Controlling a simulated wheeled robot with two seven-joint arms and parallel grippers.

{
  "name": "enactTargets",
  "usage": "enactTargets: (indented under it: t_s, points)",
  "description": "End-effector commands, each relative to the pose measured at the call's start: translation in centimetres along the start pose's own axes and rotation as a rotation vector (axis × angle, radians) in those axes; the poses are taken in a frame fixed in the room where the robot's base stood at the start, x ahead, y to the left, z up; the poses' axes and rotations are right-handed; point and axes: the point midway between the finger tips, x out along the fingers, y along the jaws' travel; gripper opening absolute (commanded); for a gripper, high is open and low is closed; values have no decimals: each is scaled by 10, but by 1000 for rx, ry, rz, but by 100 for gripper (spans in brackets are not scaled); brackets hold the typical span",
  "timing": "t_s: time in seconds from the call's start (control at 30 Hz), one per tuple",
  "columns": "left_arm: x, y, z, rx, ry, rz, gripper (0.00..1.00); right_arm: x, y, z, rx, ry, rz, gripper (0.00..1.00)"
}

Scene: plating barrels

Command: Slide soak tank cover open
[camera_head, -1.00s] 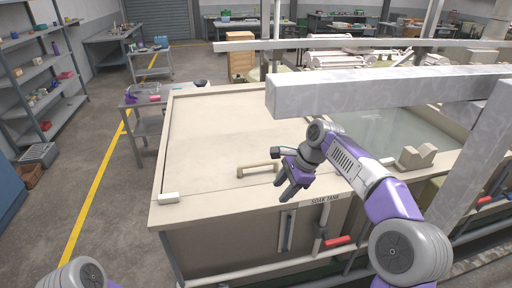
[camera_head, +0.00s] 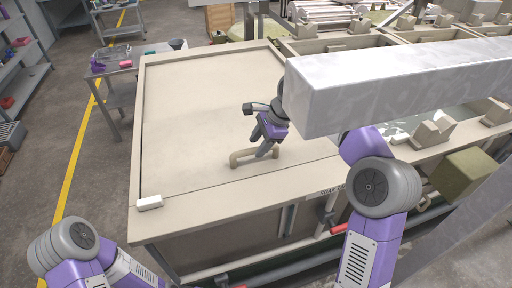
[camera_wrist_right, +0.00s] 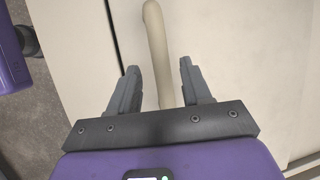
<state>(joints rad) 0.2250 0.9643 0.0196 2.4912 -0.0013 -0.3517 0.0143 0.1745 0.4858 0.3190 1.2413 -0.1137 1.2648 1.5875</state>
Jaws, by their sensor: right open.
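The soak tank cover (camera_head: 205,110) is a flat beige panel lying over the tank (camera_head: 215,235). Its beige bar handle (camera_head: 240,158) stands near the front edge. My right gripper (camera_head: 262,153) is over the right part of the handle. In the right wrist view the handle (camera_wrist_right: 156,40) runs between the two open fingers of my right gripper (camera_wrist_right: 158,75), with a gap on the left and a narrower one on the right. My left arm shows at the bottom left of the head view, but its gripper is not in view.
A thick pale beam (camera_head: 400,85) crosses above the tank on the right and hides part of my right arm. A white block (camera_head: 149,202) sits at the tank's front left corner. A small table (camera_head: 118,85) stands behind on the left.

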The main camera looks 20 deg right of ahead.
Motion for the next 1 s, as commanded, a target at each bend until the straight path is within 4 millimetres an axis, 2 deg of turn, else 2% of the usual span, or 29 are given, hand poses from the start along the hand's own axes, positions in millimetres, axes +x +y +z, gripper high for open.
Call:
enactTargets:
  t_s: [0.03, 0.2, 0.47, 0.8, 1.0]
  points:
    - [2, -1, 0, 0, 0, 0, 43, 8, 0, -1, 0, 0, 2, 48]
    - [4, -2, 0, 0, 1, 0, 43, 19, 0, 0, 0, 0, 0, 48]
    - [4, -1, 0, 0, 1, 0, 43, 19, 0, 0, 0, 0, -1, 48]
    - [4, -1, 0, 0, 1, 0, 43, 19, 0, 0, 0, 0, -1, 0]
    - [4, -1, 0, 0, 1, 0, 43, 19, 0, 0, 0, 0, -1, 0]
